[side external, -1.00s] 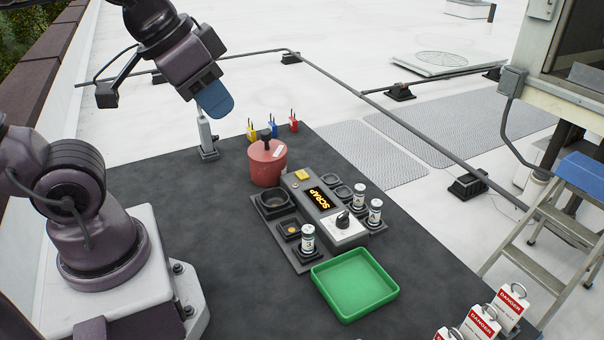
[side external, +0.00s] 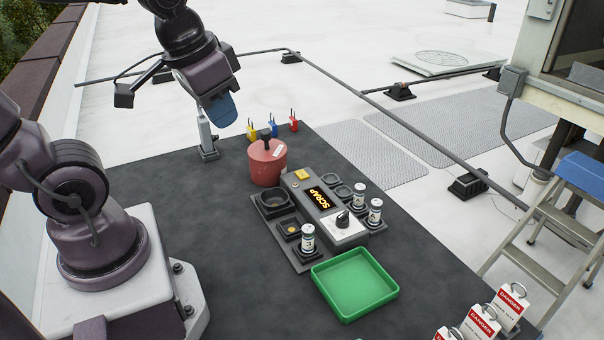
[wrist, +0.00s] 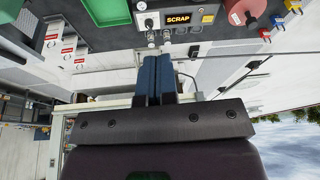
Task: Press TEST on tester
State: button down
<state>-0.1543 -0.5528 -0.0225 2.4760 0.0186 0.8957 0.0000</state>
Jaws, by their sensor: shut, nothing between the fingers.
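The tester (side external: 323,205) is a grey box on the dark table, with a black display reading SCRAP in yellow, a knob (side external: 343,217) at its near end and a yellow button (side external: 301,174) at its far end. I cannot read a TEST label. It also shows upside down at the top of the wrist view (wrist: 180,18). My gripper (side external: 222,112) is up and to the left of the tester, well above the table, with its blue fingers pointing down. In the wrist view its fingers (wrist: 154,57) are together and hold nothing.
A red pot (side external: 268,165) with a black knob stands beside the tester. White-capped cylinders (side external: 375,212) stand in holders around it. A green tray (side external: 354,284) lies in front. Colored padlocks (side external: 272,130) stand behind, and red-and-white danger tags (side external: 481,325) at lower right.

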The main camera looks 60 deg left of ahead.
jog(key=w+a+f+g+y, duration=0.2)
jog(key=w+a+f, duration=0.55)
jog(key=a, duration=0.25)
jog(key=m+t+h, duration=0.2)
jog(key=m+t, duration=0.5)
jog(key=m, duration=0.2)
send_over(302, 175)
notch_tip(302, 175, down, 9)
jog(key=shift+f, duration=4.35)
jog(key=shift+f, duration=0.15)
jog(key=shift+f, duration=0.25)
